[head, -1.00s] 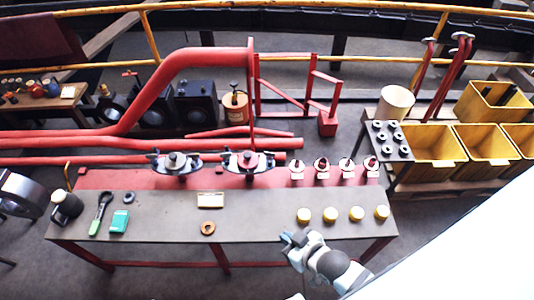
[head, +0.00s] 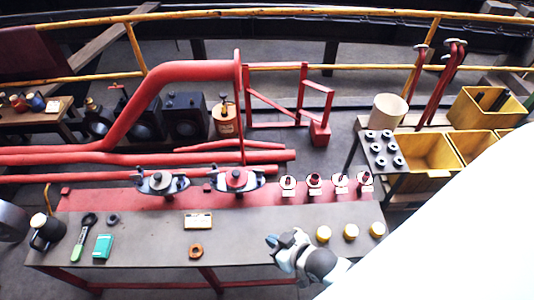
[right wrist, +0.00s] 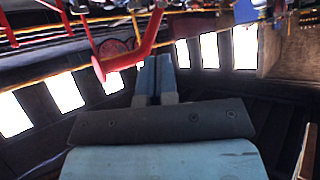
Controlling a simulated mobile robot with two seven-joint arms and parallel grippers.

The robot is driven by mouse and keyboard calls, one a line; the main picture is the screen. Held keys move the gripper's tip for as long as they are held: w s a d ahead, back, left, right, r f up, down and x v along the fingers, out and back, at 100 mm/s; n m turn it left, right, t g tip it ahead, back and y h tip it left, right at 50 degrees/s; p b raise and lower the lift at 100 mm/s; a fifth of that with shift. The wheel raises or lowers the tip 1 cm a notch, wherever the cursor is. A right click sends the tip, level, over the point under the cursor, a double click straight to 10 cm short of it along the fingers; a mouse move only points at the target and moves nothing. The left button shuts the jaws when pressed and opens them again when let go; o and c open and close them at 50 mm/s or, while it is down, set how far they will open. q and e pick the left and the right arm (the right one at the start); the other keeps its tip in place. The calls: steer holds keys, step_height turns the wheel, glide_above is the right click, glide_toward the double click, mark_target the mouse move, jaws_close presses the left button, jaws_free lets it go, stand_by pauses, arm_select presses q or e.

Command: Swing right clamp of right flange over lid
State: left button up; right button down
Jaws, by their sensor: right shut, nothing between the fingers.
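My right gripper (head: 272,242) is shut and empty over the bench's front edge, in front of and apart from the right flange. Its closed fingers (right wrist: 154,80) show in the right wrist view. My left gripper is out of view.
The bench (head: 140,250) holds a green-handled tool (head: 83,238), a teal box (head: 103,246), an orange ring (head: 196,250) and yellow caps (head: 350,232). Several small fittings (head: 314,184) stand right of the flange. The bench middle is fairly clear.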

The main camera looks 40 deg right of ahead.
steer(key=w+d+f+m+t+h+b, duration=0.1)
steer(key=w+d+f+m+t+b, duration=0.2)
steer(key=w+d+f+m+b, duration=0.5)
steer(key=w+d+f+m+t+h+b, duration=0.1)
steer(key=w+d+f+m+t+b, duration=0.35)
steer(key=d+f+m+b, duration=0.8)
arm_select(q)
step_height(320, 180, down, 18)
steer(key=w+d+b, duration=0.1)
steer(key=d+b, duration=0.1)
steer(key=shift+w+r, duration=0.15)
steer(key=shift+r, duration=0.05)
arm_select(e)
steer(key=w+a+r+n, duration=0.1)
steer(key=w+a, duration=0.4)
steer(key=w, duration=0.8)
steer(key=shift+r+g, duration=0.35)
steer(key=shift+r, duration=0.35)
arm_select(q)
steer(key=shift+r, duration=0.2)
arm_select(e)
steer(key=shift+a+r, duration=0.1)
steer(key=shift+a, duration=0.05)
